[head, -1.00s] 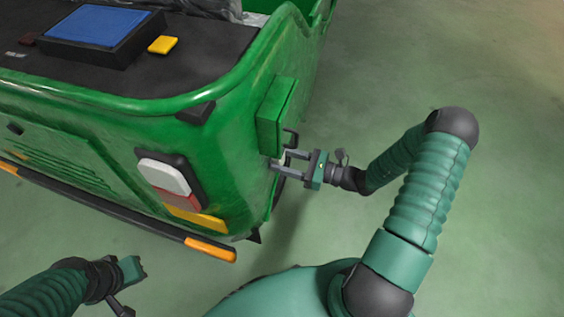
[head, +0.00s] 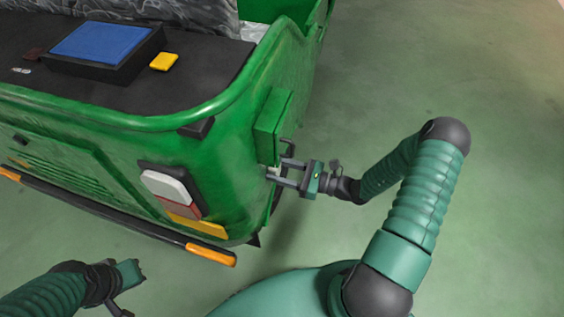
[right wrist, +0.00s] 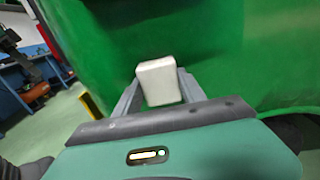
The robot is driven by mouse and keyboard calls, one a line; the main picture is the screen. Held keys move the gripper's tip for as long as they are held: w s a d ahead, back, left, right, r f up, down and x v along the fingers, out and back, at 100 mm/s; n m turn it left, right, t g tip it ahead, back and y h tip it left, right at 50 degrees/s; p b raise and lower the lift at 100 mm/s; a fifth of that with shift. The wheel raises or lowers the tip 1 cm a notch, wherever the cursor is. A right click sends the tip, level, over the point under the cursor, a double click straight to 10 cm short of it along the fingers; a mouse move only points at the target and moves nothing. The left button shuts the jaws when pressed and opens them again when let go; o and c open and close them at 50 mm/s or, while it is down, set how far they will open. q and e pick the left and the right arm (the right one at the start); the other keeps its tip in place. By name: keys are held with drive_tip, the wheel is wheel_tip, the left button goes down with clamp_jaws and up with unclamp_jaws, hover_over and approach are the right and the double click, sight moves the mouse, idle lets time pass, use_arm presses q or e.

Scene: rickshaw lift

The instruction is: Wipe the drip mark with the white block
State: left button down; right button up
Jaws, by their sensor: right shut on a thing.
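My right gripper (head: 280,169) is shut on the white block (right wrist: 160,82), at the right end of the green rickshaw (head: 225,160), just below a green box on its side. The block shows clearly between the two fingers in the right wrist view, against or very near the green panel (right wrist: 215,50); I cannot tell if it touches. In the head view the block is mostly hidden by the fingers. I cannot make out the drip mark in either view. My left gripper (head: 130,273) is low at the left, apart from the rickshaw, its jaws unclear.
The green box (head: 272,127) juts from the rickshaw's side above my right gripper. A white and red lamp (head: 170,190) and an orange-ended bumper (head: 210,253) are on the near face. The floor (head: 500,200) at the right is clear.

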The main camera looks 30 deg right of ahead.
drive_tip(key=shift+a, duration=0.15)
drive_tip(key=p+v, duration=0.1)
drive_tip(key=v, duration=0.4)
drive_tip(key=shift+s+d, duration=0.2)
drive_tip(key=shift+d, duration=0.1)
drive_tip(key=shift+s+d, duration=0.1)
drive_tip(key=shift+s, duration=0.05)
drive_tip(key=shift+p+v, duration=0.4)
drive_tip(key=shift+v, duration=1.1)
drive_tip(key=shift+f, duration=0.1)
